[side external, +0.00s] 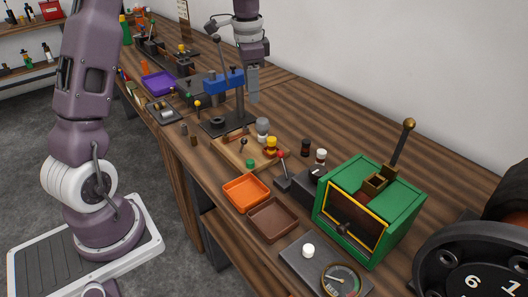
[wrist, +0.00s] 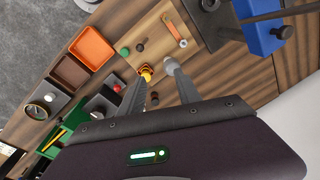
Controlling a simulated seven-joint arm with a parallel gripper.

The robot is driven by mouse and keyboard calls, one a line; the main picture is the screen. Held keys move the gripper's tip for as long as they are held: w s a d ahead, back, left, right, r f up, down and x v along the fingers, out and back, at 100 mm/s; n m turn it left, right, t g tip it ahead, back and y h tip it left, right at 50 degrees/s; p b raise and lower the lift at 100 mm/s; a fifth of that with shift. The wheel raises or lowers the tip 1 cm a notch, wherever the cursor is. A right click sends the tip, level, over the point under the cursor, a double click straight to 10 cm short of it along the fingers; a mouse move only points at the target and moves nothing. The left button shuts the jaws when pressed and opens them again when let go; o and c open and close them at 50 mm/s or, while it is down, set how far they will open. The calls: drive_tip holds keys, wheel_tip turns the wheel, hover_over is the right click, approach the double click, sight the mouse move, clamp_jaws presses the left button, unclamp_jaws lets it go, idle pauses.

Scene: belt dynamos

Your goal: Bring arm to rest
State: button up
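My gripper (side external: 253,98) hangs over the wooden bench in the side view, fingers pointing down, just right of the blue-headed press. In the wrist view its two grey fingers (wrist: 157,82) stand apart with a gap between them, and I see nothing held. Below it on a wooden board (side external: 228,150) are a grey peg figure (side external: 262,126) and a yellow one (side external: 271,146). The yellow figure (wrist: 146,73) shows near the left fingertip in the wrist view. The fingers appear well above these pieces.
The blue press (side external: 223,80) stands close beside my gripper. An orange tray (side external: 246,190), a brown tray (side external: 273,219) and a green box (side external: 375,215) with an upright lever stand toward the front. A purple tray (side external: 158,83) lies farther back. A white wall bounds the bench's right side.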

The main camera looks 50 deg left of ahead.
drive_tip(key=s+d+r+n+t, duration=0.2)
drive_tip(key=s+d+r, duration=0.5)
drive_tip(key=s+d, duration=0.25)
drive_tip(key=s+d+n+t, duration=0.1)
drive_tip(key=s+d, duration=0.2)
drive_tip(key=s, duration=0.5)
drive_tip(key=s+d+f+n+t, duration=0.1)
drive_tip(key=s+d, duration=0.3)
drive_tip(key=s, duration=0.5)
drive_tip(key=shift+f+n+t+h, duration=0.3)
drive_tip(key=shift+n+h, duration=0.1)
drive_tip(key=shift+n, duration=0.1)
drive_tip(key=shift+r, duration=0.1)
drive_tip(key=shift+c, duration=0.4)
